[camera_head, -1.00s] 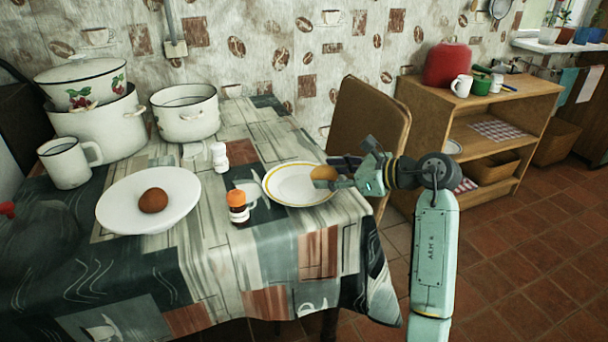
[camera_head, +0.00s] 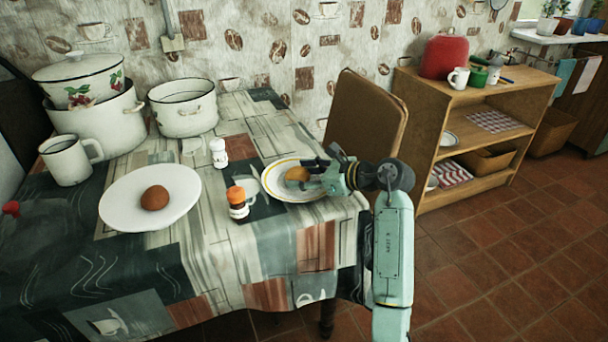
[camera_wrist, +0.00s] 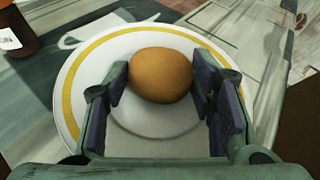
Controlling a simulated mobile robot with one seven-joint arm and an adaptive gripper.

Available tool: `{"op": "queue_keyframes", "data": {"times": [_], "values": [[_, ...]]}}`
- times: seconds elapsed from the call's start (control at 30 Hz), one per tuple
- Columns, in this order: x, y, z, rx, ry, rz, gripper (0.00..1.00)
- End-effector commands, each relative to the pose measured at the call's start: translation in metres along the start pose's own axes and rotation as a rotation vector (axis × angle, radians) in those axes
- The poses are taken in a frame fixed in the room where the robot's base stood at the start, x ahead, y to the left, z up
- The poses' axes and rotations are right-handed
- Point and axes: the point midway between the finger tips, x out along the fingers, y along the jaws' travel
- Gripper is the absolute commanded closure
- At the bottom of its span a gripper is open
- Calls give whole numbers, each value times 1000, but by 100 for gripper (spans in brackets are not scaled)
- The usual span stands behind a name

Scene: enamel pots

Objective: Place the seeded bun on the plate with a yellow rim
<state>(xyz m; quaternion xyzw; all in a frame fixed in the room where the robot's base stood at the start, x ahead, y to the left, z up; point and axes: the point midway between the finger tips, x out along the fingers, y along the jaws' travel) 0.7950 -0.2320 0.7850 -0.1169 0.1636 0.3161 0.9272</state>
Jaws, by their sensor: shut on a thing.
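A golden-brown bun (camera_head: 296,174) is held between the fingers of my gripper (camera_head: 309,172); in the wrist view the bun (camera_wrist: 161,76) sits between both dark finger pads (camera_wrist: 160,92). Seeds are too small to make out. The plate with a yellow rim (camera_head: 272,190) lies directly under the bun; its rim also shows in the wrist view (camera_wrist: 72,88). The bun is over the middle of this plate, very low; I cannot tell whether it touches. My gripper reaches in from the right.
A darker brown bun (camera_head: 155,198) lies on a plain white plate (camera_head: 118,205) at the left. An orange-capped bottle (camera_head: 238,203) and a white shaker (camera_head: 218,153) stand left of the yellow-rimmed plate. Enamel pots (camera_head: 184,120) and a mug (camera_head: 68,160) stand farther left. A chair (camera_head: 362,120) is behind.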

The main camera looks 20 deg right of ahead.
Motion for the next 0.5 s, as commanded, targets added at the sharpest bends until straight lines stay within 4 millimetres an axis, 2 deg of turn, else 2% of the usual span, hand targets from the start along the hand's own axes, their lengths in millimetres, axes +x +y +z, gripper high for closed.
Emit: {"op": "queue_keyframes", "data": {"times": [0.1, 0.13, 0.4, 0.5], "values": [[2, 0, -4, 0, 0, 0, 65], [1, 0, -3, 0, 0, 0, 48], [1, 0, -2, 0, 0, 0, 30], [1, 0, -2, 0, 0, 1, 29]]}}
